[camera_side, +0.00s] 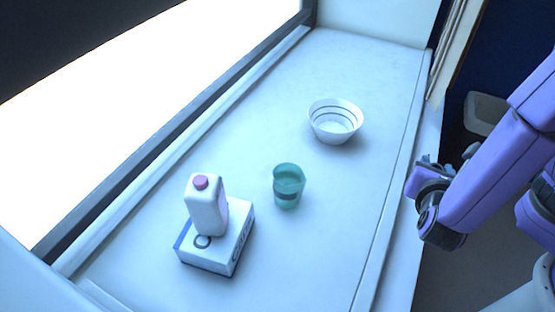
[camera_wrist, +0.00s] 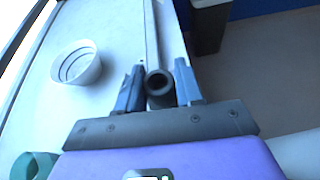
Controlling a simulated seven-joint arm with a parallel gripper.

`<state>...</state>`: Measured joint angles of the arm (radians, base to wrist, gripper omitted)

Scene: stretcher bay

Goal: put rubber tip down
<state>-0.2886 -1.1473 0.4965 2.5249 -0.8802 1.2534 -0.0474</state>
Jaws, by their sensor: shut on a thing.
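The rubber tip (camera_wrist: 159,75) is a dark grey hollow cylinder with its round opening facing the wrist camera. My gripper (camera_wrist: 158,83) is shut on it, with one finger on each side. In the side view, my gripper (camera_side: 426,166) is at the right edge of the white surface, beside its raised rail. I cannot make out the rubber tip there. How high it is held above the surface cannot be told.
A white striped bowl (camera_side: 335,123), a green cup (camera_side: 288,188) and a white bottle with a pink cap (camera_side: 206,208) on a white box (camera_side: 232,249) stand on the white surface (camera_side: 325,230). Its near right part is clear. A pale bin (camera_side: 484,108) stands beyond the rail.

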